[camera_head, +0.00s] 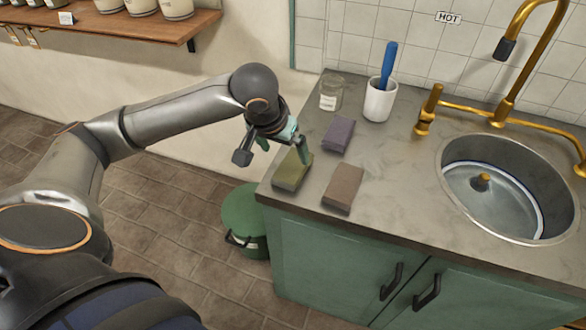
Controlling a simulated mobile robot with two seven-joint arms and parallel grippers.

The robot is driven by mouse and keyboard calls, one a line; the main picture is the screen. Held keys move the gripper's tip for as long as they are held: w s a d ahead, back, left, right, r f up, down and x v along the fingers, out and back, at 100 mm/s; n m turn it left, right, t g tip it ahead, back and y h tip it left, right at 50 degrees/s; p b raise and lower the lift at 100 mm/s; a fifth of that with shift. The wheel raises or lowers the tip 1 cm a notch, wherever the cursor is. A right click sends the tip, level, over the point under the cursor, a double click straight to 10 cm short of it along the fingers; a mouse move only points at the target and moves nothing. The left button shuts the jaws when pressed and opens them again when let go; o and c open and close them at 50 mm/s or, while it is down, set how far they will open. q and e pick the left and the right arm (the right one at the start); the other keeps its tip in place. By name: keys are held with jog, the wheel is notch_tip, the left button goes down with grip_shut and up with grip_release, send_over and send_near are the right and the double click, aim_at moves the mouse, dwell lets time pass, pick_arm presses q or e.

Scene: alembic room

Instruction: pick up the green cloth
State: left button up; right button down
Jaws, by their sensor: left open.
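The green cloth (290,174) is a folded, olive-green block lying flat near the left front corner of the grey counter. My right gripper is not in view.
A purple-grey cloth (339,134) and a brown cloth (343,187) lie to the right on the counter (400,165). Behind stand a glass jar (330,93) and a white cup (379,103) with a blue-handled tool. A sink (507,190) is at right; a green bin (243,215) stands below.

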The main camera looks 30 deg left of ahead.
aim_at(292, 166)
pick_arm(q)
jog(key=x, duration=0.9)
jog(key=shift+w+b, duration=0.2)
jog(key=shift+b, duration=0.2)
jog(key=shift+c, duration=0.4)
jog(key=shift+r, duration=0.1)
jog(key=c, duration=1)
